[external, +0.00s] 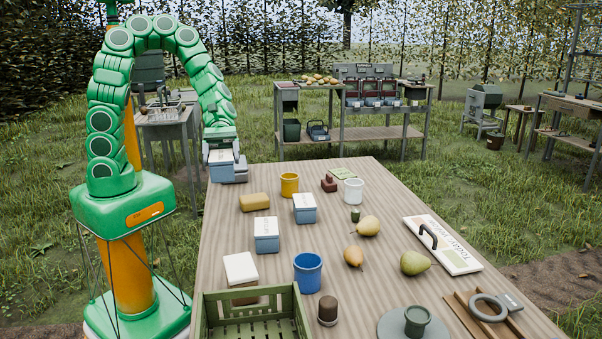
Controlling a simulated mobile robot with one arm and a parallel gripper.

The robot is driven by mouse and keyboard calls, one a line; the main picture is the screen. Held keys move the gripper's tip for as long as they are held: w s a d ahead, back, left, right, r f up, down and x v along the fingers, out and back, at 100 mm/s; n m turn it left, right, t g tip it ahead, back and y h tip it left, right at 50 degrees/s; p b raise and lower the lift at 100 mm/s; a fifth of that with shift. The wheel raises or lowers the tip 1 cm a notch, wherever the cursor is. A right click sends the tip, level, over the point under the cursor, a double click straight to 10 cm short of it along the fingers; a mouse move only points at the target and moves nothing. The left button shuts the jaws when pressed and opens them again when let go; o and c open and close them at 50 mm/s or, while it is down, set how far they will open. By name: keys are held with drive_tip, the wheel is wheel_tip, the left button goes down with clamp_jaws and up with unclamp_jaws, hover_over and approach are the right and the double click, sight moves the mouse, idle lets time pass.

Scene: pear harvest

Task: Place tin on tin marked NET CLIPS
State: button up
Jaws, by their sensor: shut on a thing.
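My gripper (229,164) is at the table's far left corner, shut on a blue tin (221,172) with a pale lid. The held tin looks level; the gap between it and the table is hard to judge. Two similar blue tins with white lids stand on the table: one nearer the middle (305,214) and one closer to the camera (266,242). A third white-lidded box or tin (241,268) with a brownish body stands behind the green crate. Lettering shows on some lids but is too small to read, so I cannot tell which is marked NET CLIPS.
On the wooden table (375,195) are a yellow block (254,202), yellow mug (289,185), white mug (353,191), blue mug (308,273), several pears (415,263), a sign board (455,253) and a green slatted crate (255,326). Bare wood lies between the tins.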

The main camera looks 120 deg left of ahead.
drive_tip(key=shift+s+f, duration=0.1)
drive_tip(key=shift+s, duration=0.4)
drive_tip(key=w+a+f, duration=0.2)
drive_tip(key=w+f, duration=0.2)
drive_tip(key=w, duration=0.4)
hover_over(266, 225)
drive_tip(key=shift+f, duration=4.5)
drive_tip(key=shift+f, duration=0.1)
drive_tip(key=o, duration=1.2)
drive_tip(key=shift+c, duration=0.2)
